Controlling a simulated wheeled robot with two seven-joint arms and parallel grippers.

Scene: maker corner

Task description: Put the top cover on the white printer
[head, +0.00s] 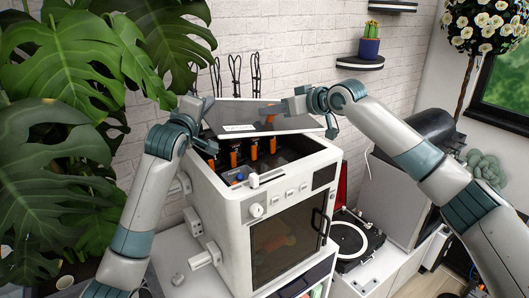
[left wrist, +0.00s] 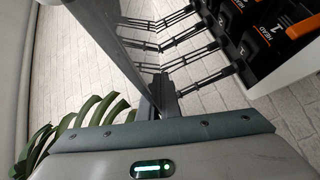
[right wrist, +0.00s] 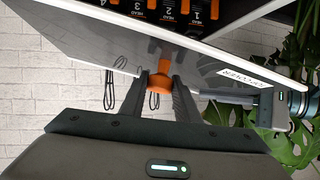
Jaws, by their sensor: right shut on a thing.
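The top cover (head: 245,121) is a flat grey panel, held tilted above the open top of the white printer (head: 232,215). My right gripper (head: 283,110) is shut on an orange grip of the cover; this orange piece (right wrist: 160,82) shows between its fingers in the right wrist view. My left gripper (head: 197,112) is at the cover's left end. In the left wrist view its fingers (left wrist: 160,92) are close together beside the panel (left wrist: 118,45), which partly hides them; I cannot tell whether they grip it. Orange-marked black heads (head: 244,152) show inside the printer.
A large leafy plant (head: 65,60) crowds the left side. A brick wall stands behind, with black looped tools (head: 235,72) on it. A turntable (head: 352,240) sits right of the printer. A small cactus pot (head: 369,47) is on a shelf.

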